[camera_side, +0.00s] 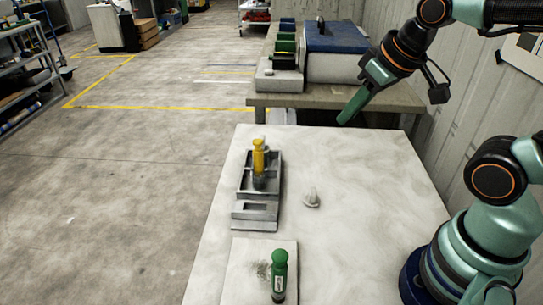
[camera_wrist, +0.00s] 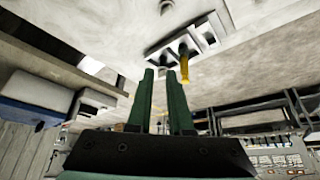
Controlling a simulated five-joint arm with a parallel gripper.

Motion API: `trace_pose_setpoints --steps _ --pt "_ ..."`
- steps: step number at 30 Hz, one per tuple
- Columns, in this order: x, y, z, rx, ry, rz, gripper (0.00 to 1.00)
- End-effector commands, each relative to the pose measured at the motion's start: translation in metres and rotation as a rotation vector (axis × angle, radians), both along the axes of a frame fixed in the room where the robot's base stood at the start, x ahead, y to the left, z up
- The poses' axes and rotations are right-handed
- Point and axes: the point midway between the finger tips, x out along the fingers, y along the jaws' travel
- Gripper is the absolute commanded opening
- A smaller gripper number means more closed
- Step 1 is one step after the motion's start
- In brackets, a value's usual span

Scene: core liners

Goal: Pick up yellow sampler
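The yellow sampler (camera_side: 259,155) stands upright in a slot of the dark grey rack (camera_side: 241,210) on the pale table. In the wrist view the yellow sampler (camera_wrist: 184,69) shows just beyond and right of the fingertips, with the rack (camera_wrist: 207,37) around its base. My gripper (camera_side: 344,121) is raised above the table's far right part, right of the sampler and apart from it. The wrist view shows a gap between the two green fingers of my gripper (camera_wrist: 161,72), with nothing between them.
A green sampler (camera_side: 279,262) stands on a pale plate (camera_side: 245,257) at the table's near side. A small pale knob-like piece (camera_side: 312,199) lies right of the rack. A bench (camera_side: 375,97) with a blue case (camera_side: 337,49) stands behind.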

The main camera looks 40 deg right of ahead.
Motion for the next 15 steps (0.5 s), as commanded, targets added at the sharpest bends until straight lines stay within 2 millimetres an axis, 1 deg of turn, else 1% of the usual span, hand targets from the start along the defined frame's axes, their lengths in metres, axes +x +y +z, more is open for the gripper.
trace_pose_setpoints --steps 1,3,12,15 --pt "0.0000 0.0000 0.0000 0.000 0.000 0.000 0.42" --pt "0.0000 0.0000 0.0000 0.000 0.000 0.000 0.65" --pt "0.0004 0.0001 0.0003 0.001 0.001 -0.003 0.65" --pt "0.0048 0.0016 0.0029 0.021 0.015 -0.035 0.65"
